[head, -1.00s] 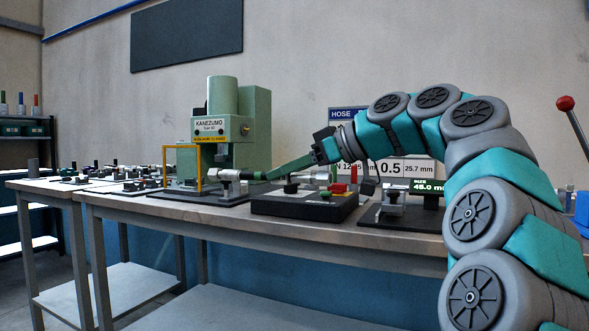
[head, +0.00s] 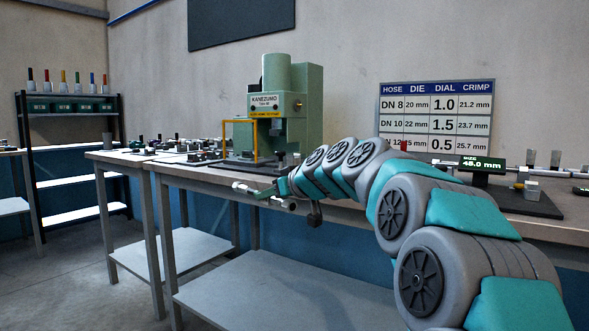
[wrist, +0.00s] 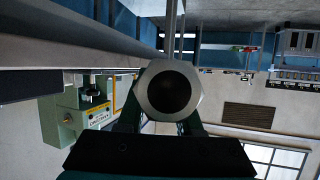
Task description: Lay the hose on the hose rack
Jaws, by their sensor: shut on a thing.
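My gripper (head: 266,194) is shut on the hose, held in the air in front of the workbench edge. In the head view a silvery end fitting (head: 290,205) shows on the near side of the jaws, and a thin pale end reaches out to the left. In the wrist view the hose's hex fitting (wrist: 168,90) faces the camera, with a dark round bore, between the two green fingers (wrist: 166,112). The rest of the hose is mostly hidden behind the fitting. I cannot tell for sure which thing is the hose rack; a dark shelf unit (head: 33,175) stands at the left.
The green crimping press (head: 280,130) with a yellow guard stands on the workbench (head: 188,174). A gauge with a green display (head: 482,163) is at the right. A chart (head: 436,119) is behind my arm. Open floor (head: 60,265) lies at the left.

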